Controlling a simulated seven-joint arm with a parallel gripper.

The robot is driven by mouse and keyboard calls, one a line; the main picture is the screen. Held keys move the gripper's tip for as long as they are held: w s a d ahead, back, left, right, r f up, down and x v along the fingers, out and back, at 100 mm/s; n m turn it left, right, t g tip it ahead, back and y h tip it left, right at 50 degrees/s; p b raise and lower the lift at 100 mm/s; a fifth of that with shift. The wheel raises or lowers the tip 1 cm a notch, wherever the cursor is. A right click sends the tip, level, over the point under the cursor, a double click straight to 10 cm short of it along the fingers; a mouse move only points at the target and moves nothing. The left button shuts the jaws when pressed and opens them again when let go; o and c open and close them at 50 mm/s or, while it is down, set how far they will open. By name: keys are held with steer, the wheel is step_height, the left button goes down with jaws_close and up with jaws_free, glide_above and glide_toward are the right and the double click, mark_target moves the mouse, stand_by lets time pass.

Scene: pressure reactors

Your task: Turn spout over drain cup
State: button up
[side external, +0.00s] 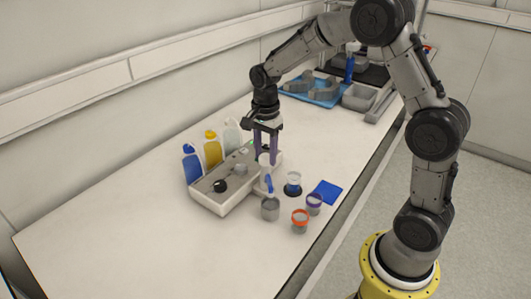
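A white upright post (265,174) stands at the right end of a light grey tray-like unit (225,203). A blue spout (269,184) shows on the post's front side, pointing down toward the front. A grey cup (270,209) stands on the table just below and in front of the spout; I cannot tell whether it is the drain cup. My gripper (266,158) points straight down at the top of the post. Its two purple fingers are apart, one on each side of the post's top. I cannot tell whether they touch it.
Bottles in blue (192,164), yellow (212,149) and white (232,136) stand behind the unit. The table's left front is clear.

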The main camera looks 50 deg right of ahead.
steer(key=o, duration=0.4)
steer(key=shift+o, duration=0.2)
steer(key=shift+r, duration=0.15)
step_height(320, 180, up, 14)
steer(key=shift+f, duration=0.2)
steer(key=s+a+r+n+t, duration=0.4)
steer(key=s+r, duration=0.4)
steer(key=s, duration=0.5)
steer(key=s+a+f+n+t, duration=0.1)
steer(key=s+a+f+n, duration=0.1)
steer(key=s+f+n, duration=0.6)
steer(key=s+n, duration=0.3)
steer(key=n, duration=0.3)
steer(key=shift+f+t, duration=0.2)
steer(key=shift+t, duration=0.1)
